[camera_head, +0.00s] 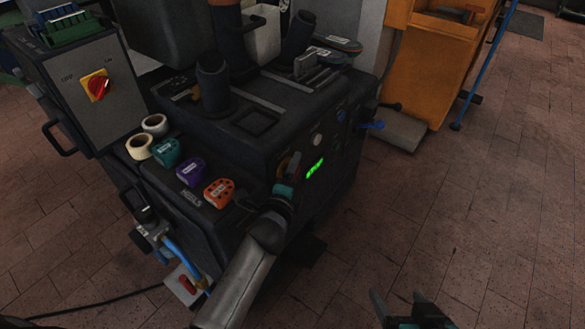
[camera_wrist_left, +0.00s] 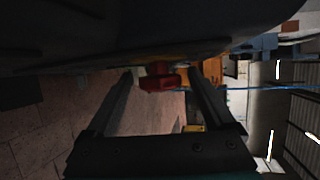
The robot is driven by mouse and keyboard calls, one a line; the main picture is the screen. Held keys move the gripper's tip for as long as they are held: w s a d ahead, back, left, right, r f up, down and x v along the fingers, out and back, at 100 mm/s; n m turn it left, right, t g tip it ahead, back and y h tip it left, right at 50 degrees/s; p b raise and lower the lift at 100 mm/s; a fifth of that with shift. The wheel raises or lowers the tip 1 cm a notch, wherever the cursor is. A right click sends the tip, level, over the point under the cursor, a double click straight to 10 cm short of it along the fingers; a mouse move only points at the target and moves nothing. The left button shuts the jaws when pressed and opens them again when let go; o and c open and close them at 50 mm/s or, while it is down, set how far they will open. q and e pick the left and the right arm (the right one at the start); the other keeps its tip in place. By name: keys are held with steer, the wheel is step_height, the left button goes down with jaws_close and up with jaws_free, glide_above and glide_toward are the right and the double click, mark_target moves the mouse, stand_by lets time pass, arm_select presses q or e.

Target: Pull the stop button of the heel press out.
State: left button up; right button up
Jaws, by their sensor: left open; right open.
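The heel press (camera_head: 275,125) is a dark machine filling the middle of the head view. In the left wrist view, a red stop button (camera_wrist_left: 158,80) with some yellow behind it sticks out from the dark press body. My left gripper (camera_wrist_left: 163,73) is open, with one finger on each side of the button. Gaps show beside the button, and I see no firm hold on it. In the head view my left arm covers the button and most of the left gripper. My right gripper (camera_head: 400,304) is open and empty at the bottom right, away from the press.
A control box with a red rotary switch (camera_head: 97,86) stands at the left. Tape rolls (camera_head: 154,124) and coloured blocks (camera_head: 189,172) lie on the press ledge. A green display (camera_head: 315,167) glows on the front. An orange cabinet (camera_head: 432,65) stands behind. The brick floor at right is clear.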

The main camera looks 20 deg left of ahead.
arm_select(q)
steer(key=shift+w, duration=0.2)
jaws_close()
stand_by(0.8)
